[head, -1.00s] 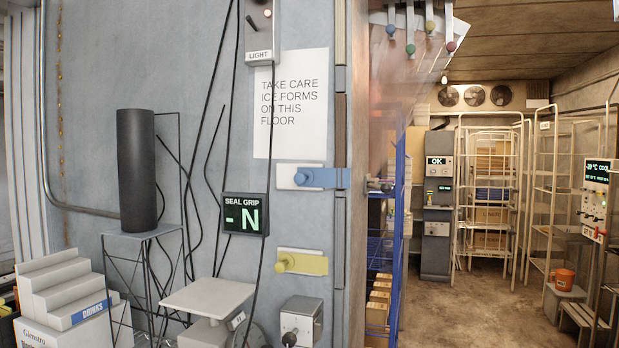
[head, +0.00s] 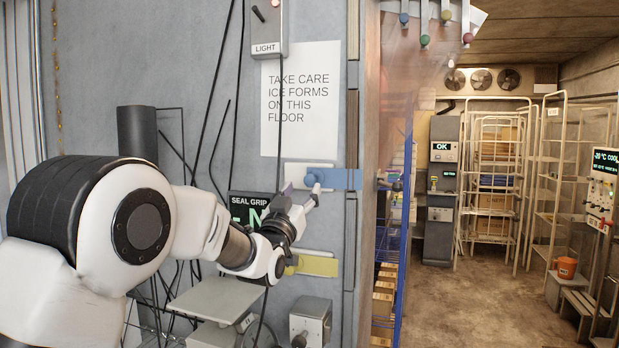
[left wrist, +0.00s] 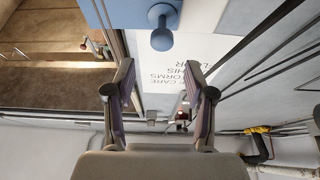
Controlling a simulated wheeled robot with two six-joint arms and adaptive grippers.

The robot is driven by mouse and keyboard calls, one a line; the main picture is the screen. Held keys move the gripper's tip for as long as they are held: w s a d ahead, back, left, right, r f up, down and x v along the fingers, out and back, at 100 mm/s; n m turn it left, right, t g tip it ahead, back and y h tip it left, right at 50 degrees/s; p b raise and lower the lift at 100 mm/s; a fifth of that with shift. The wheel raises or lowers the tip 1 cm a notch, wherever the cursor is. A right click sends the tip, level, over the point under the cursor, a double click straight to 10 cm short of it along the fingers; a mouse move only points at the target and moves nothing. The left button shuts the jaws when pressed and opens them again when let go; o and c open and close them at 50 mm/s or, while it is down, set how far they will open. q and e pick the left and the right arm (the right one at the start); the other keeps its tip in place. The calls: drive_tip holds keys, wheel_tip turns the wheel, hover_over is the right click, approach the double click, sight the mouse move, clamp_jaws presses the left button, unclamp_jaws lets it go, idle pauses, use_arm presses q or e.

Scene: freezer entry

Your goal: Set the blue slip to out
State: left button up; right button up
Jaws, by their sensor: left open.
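The blue slip (head: 345,179) is a flat blue bar with a round knob at its left end. It lies across a white plate and reaches right to the door edge strip. The slip also shows at the top of the left wrist view (left wrist: 112,12), with its knob (left wrist: 162,38) facing the camera. My left gripper (head: 301,196) is open and empty, just in front of and slightly below the knob. In the left wrist view its two fingers (left wrist: 159,68) are spread apart, with the knob beyond them and apart from them.
A yellow slip (head: 318,264) sits below on the same wall, partly behind my gripper. A seal grip display (head: 240,200) is partly hidden by my arm. A grey switch box (head: 310,320) and small shelf (head: 215,297) stand lower. The freezer room floor (head: 450,300) opens right.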

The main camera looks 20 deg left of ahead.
sight(309, 181)
use_arm(q)
drive_tip(key=p+x, duration=0.1)
drive_tip(key=x, duration=0.1)
drive_tip(key=p+x, duration=0.1)
drive_tip(key=x, duration=0.1)
drive_tip(key=f+p+x, duration=0.1)
drive_tip(key=x, duration=0.2)
drive_tip(key=shift+w+a+r+p, duration=0.1)
drive_tip(key=shift+w+a+p, duration=0.05)
drive_tip(key=shift+w+p, duration=0.2)
drive_tip(key=shift+s, duration=0.2)
